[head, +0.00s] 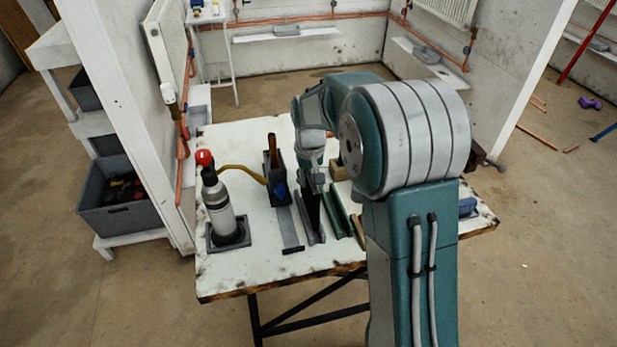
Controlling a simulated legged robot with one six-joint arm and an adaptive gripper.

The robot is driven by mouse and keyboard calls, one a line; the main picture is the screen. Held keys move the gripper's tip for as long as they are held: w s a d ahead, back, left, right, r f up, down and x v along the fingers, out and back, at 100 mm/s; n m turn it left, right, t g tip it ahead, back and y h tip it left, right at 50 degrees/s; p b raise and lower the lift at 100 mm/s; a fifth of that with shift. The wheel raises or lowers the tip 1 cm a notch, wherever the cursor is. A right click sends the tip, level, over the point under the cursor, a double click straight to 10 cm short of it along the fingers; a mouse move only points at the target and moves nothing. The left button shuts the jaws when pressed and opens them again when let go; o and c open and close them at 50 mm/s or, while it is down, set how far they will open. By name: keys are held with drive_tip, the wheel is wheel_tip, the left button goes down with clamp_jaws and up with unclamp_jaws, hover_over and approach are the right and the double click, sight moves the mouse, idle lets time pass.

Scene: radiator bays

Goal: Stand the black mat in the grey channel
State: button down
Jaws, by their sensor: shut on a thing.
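My gripper (313,184) points down over the middle of the white table and is shut on the black mat (311,210). The mat is a thin dark sheet held upright, on edge below the fingers. The grey channel (317,239) lies on the table right under and around the mat's lower part. The mat's lower edge seems to be between or just above the channel walls; I cannot tell whether it touches the channel floor. My arm hides part of the table to the right.
A green channel (337,215) lies close on the right. A flat grey strip (288,228) lies on the left, with a dark box (280,187) behind it. A gas torch (219,203) stands in a tray at the left. The table's front left is bare.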

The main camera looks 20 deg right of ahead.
drive_tip(key=shift+f, duration=0.1)
drive_tip(key=shift+f, duration=0.4)
idle(0.3)
drive_tip(key=shift+f, duration=1.45)
drive_tip(key=c, duration=0.5)
unclamp_jaws()
drive_tip(key=shift+c, duration=0.2)
